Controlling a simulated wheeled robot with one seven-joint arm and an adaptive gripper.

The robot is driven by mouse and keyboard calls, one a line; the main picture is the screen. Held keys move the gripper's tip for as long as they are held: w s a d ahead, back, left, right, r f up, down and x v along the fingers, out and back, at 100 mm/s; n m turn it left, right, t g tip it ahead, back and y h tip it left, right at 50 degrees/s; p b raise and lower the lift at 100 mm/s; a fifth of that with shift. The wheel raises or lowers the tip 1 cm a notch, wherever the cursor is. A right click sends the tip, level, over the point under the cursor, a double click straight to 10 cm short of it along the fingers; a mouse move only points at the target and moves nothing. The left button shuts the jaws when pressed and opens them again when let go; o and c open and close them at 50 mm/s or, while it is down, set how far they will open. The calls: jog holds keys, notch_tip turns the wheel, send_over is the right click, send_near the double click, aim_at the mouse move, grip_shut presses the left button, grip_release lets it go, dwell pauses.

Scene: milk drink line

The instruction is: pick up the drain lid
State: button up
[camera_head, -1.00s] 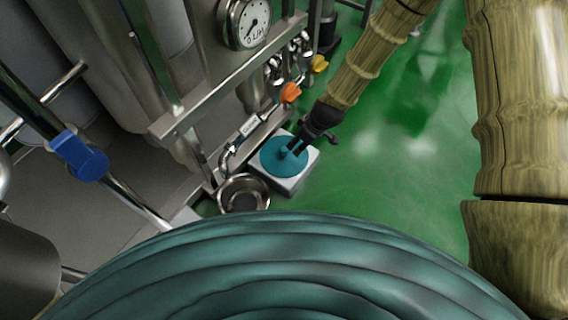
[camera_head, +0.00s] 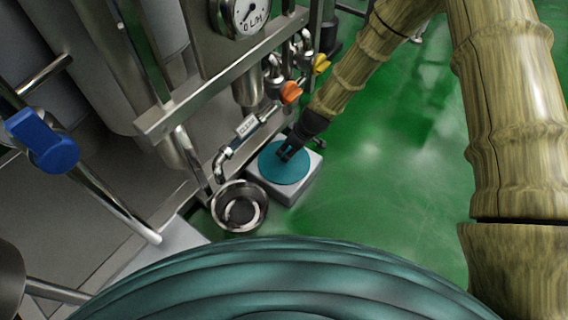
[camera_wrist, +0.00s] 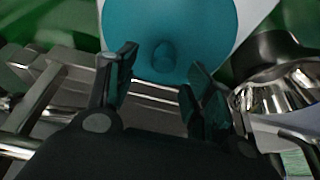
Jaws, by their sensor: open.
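The drain lid (camera_head: 284,168) is a round teal disc lying on a pale square block (camera_head: 296,190) on the floor. In the wrist view the lid (camera_wrist: 205,28) fills the top middle, and its small central knob (camera_wrist: 162,54) shows just beyond my fingertips. My gripper (camera_head: 287,151) is over the lid in the head view. In the wrist view my gripper (camera_wrist: 157,72) is open, with one finger to each side of the knob's line and nothing between them. I cannot tell whether the fingers touch the lid. In the head view the fingers hide the knob.
A round metal drain bowl (camera_head: 240,207) stands just left of the block. Steel pipework with an orange valve handle (camera_head: 290,92), a yellow one (camera_head: 321,64) and a gauge (camera_head: 246,14) is close behind. The green floor (camera_head: 385,185) to the right is clear.

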aim_at(284, 153)
jog(key=shift+s+b+x, duration=0.15)
jog(key=shift+b+x, duration=0.65)
jog(key=shift+x, duration=0.1)
jog(key=shift+s+b+x, duration=0.15)
jog(key=shift+b+x, duration=0.6)
jog(key=shift+x, duration=0.2)
jog(key=shift+b+x, duration=0.5)
jog(key=shift+x, duration=0.35)
grip_shut()
